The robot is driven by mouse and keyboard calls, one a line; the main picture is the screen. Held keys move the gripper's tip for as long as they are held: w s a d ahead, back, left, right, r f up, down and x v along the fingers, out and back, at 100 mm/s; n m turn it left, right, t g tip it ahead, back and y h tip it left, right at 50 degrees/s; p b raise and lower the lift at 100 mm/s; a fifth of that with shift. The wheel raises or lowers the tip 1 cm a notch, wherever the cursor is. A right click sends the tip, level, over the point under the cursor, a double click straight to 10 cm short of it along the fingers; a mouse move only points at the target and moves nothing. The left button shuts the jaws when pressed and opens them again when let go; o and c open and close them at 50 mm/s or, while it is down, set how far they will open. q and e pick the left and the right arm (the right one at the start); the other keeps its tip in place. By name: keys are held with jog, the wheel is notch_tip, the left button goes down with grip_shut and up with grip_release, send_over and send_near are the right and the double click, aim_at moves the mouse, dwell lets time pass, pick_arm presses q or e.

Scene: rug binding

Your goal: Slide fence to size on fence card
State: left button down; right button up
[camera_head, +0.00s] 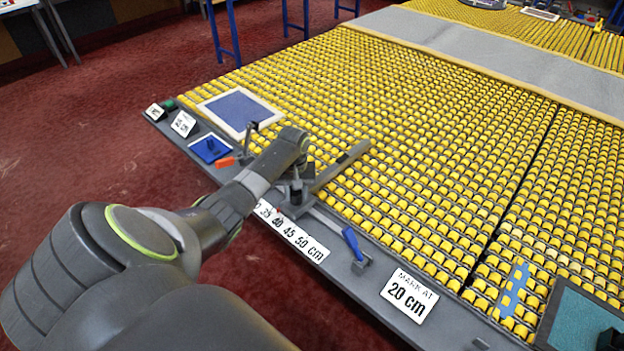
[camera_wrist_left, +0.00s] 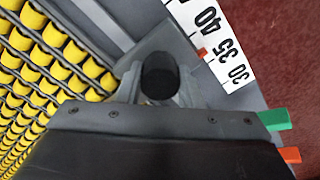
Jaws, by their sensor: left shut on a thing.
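The fence (camera_head: 342,166) is a grey bar lying across the yellow rollers, with its carriage on the grey front rail. My left gripper (camera_head: 297,188) is shut on the fence's dark round knob, which shows in the left wrist view (camera_wrist_left: 160,78) between the fingers. The white scale (camera_head: 290,232) runs along the rail. In the left wrist view a small red pointer (camera_wrist_left: 202,52) sits between 35 and 40 on the scale (camera_wrist_left: 222,45). A white card (camera_head: 183,124) at the far left seems to read 45 cm; its upper line is too small. My right gripper is out of view.
A blue panel with a white border (camera_head: 240,110) lies on the rollers. A small blue pad (camera_head: 209,148) and an orange piece (camera_head: 224,162) are left of my gripper. A blue lever (camera_head: 352,243) and a MARK AT 20 cm card (camera_head: 409,296) stand to the right.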

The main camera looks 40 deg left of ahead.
pick_arm(q)
jog(key=shift+w+a, duration=0.15)
jog(key=shift+a, duration=1.25)
jog(key=shift+r, duration=0.1)
jog(key=c, duration=1)
grip_release()
jog(key=shift+d, duration=0.1)
notch_tip(320, 180, up, 17)
jog(key=b, duration=0.2)
jog(key=shift+r, duration=0.15)
